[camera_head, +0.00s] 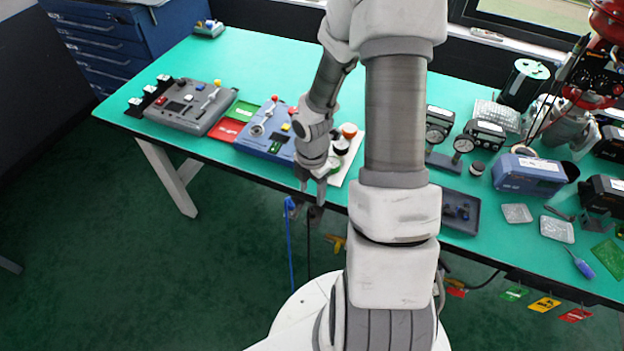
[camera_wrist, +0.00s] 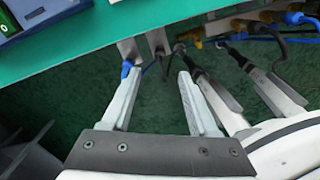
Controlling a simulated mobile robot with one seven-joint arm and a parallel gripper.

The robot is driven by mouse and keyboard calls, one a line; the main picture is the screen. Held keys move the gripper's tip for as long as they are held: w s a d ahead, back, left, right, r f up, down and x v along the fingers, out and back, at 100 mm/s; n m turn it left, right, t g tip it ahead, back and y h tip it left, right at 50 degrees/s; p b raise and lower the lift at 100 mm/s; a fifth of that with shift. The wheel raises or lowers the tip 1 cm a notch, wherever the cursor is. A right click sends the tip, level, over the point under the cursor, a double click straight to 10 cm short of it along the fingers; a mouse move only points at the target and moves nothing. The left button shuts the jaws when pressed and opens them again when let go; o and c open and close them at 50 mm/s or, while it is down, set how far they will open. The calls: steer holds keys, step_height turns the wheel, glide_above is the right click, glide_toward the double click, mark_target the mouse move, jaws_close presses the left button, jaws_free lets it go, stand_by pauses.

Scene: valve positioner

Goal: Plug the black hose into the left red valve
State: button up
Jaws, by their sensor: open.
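My gripper (camera_head: 312,190) is open at the front edge of the green table, pointing down. In the wrist view, its two fingers (camera_wrist: 160,85) are apart with nothing held between them. A black hose (camera_head: 308,245) hangs below the table edge beside a blue hose (camera_head: 290,245). In the wrist view, a black hose end (camera_wrist: 159,48) shows at a bracket beyond the gap between the fingertips. The blue hose's end (camera_wrist: 127,68) is by the left fingertip; I cannot tell if they touch. I cannot pick out the left red valve for certain.
The green table (camera_head: 270,60) carries a blue control box (camera_head: 262,148), a grey control box (camera_head: 170,115), and gauges at right. A panel with round orange and green knobs is partly behind my gripper. More hoses with yellow fittings (camera_wrist: 190,37) hang at right in the wrist view.

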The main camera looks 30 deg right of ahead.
mark_target(312, 211)
step_height(312, 211, down, 10)
steer(key=shift+f+b, duration=0.1)
steer(key=shift+b, duration=0.8)
jaws_close()
stand_by(1.3)
